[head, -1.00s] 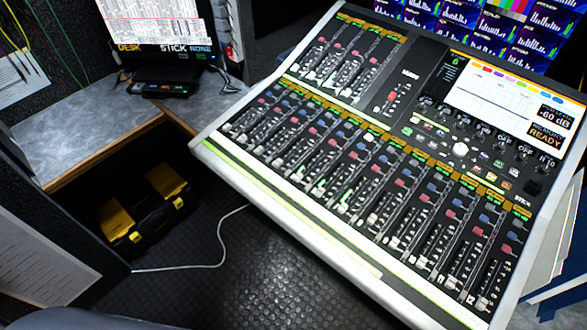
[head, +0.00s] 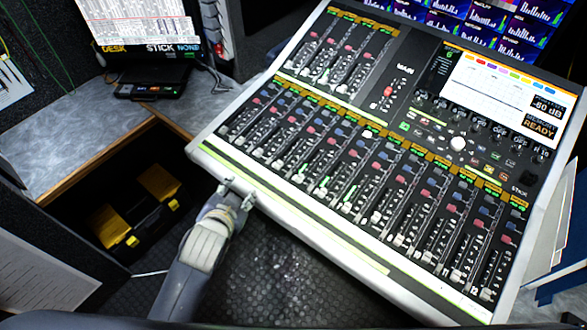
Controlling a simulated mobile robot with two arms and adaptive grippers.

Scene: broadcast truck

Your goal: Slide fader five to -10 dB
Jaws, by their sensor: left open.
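The mixing console (head: 300,215) fills the right half of the head view, tilted, with a long lower row of channel faders. Counting from the left end, fader five (head: 299,179) appears to have its cap near the bottom of its slot; its number and scale are too small to read. My left gripper (head: 238,186) is open and empty. In the picture it overlaps the console's pale front edge, left of and below fader five. I cannot tell whether it touches that edge. My right gripper is not in view.
The console's screen (head: 505,95) shows "-60 dB" and "READY". A shorter fader bank and a main fader (head: 388,92) lie above the lower row. A desk (head: 75,150) with a monitor stands at left. A black-and-yellow toolbox (head: 140,205) is beneath it.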

